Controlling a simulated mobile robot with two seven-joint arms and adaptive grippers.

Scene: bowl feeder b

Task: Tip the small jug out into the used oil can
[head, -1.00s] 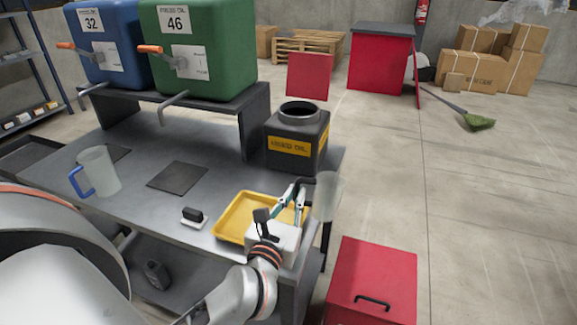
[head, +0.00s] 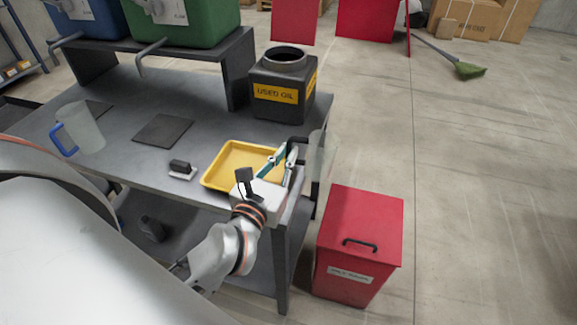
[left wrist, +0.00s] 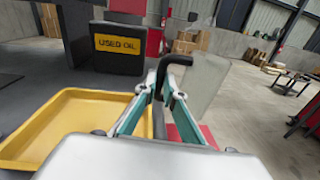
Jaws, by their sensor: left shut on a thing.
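The used oil can (head: 284,88) is a dark square can with a yellow label and a wide round open mouth, standing at the right end of the bench. It also shows in the left wrist view (left wrist: 118,58). My left gripper (head: 291,152) is shut on the black handle of a small clear jug (head: 320,155). In the left wrist view the gripper (left wrist: 168,82) has the handle between its fingertips, and the jug (left wrist: 200,88) hangs upright beyond it, to the right of the can. What is in the jug cannot be made out. My right gripper is not in view.
A yellow tray (head: 222,182) lies below the gripper on the bench. A larger jug with a blue handle (head: 84,128) stands at the left. A red lidded bin (head: 358,235) stands on the floor right of the bench. Green and blue drums stand on the raised shelf.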

